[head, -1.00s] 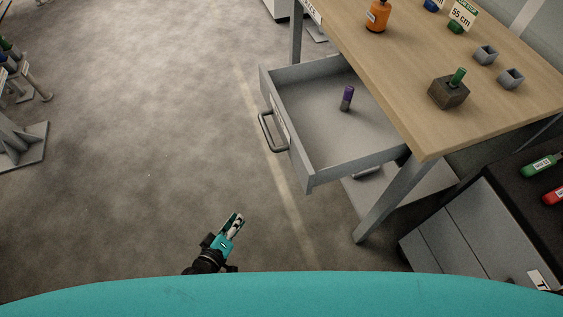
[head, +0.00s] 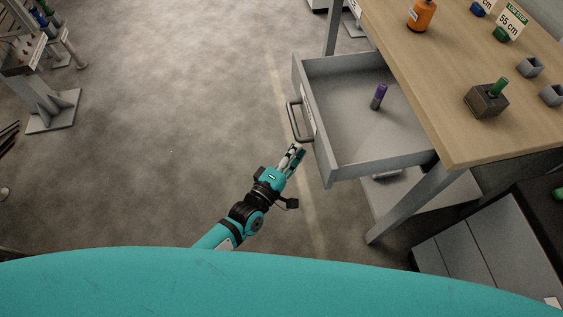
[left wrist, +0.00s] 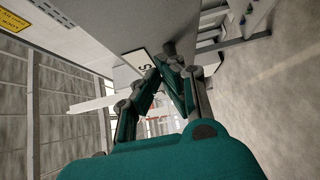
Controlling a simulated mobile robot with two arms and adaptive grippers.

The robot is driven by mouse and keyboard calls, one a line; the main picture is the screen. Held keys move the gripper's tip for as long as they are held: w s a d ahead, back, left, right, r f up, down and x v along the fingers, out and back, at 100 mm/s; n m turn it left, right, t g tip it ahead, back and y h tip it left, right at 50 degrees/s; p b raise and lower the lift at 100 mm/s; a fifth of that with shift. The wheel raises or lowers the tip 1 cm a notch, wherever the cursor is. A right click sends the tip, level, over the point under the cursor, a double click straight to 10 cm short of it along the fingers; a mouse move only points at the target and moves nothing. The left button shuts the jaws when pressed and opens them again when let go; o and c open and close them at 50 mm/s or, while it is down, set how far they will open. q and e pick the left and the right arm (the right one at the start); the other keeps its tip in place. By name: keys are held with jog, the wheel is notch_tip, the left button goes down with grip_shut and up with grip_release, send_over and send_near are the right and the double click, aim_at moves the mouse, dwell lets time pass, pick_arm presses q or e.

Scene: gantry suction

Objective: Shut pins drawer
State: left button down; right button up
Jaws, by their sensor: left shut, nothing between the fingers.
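The grey drawer (head: 352,172) stands pulled out from under the wooden workbench. Its dark bar handle (head: 294,121) is on its left-hand front face. A purple-capped cylinder (head: 378,97) stands inside on the drawer floor. My left gripper (head: 296,152) is shut and empty, just below the handle and close to the drawer front; whether it touches cannot be told. In the left wrist view the shut fingers (left wrist: 163,68) lie over a white label (left wrist: 139,63) on a grey surface. My right gripper is not in view.
The wooden bench top (head: 440,90) holds an orange bottle (head: 422,14), a dark block with a green peg (head: 486,98) and small grey cups (head: 530,67). A bench leg (head: 408,208) and a grey cabinet (head: 480,245) stand at right.

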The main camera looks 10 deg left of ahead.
pick_arm(q)
jog(key=shift+w+d, duration=0.2)
jog(key=shift+d, duration=0.5)
jog(key=shift+w+d, duration=0.15)
jog(key=shift+d, duration=0.5)
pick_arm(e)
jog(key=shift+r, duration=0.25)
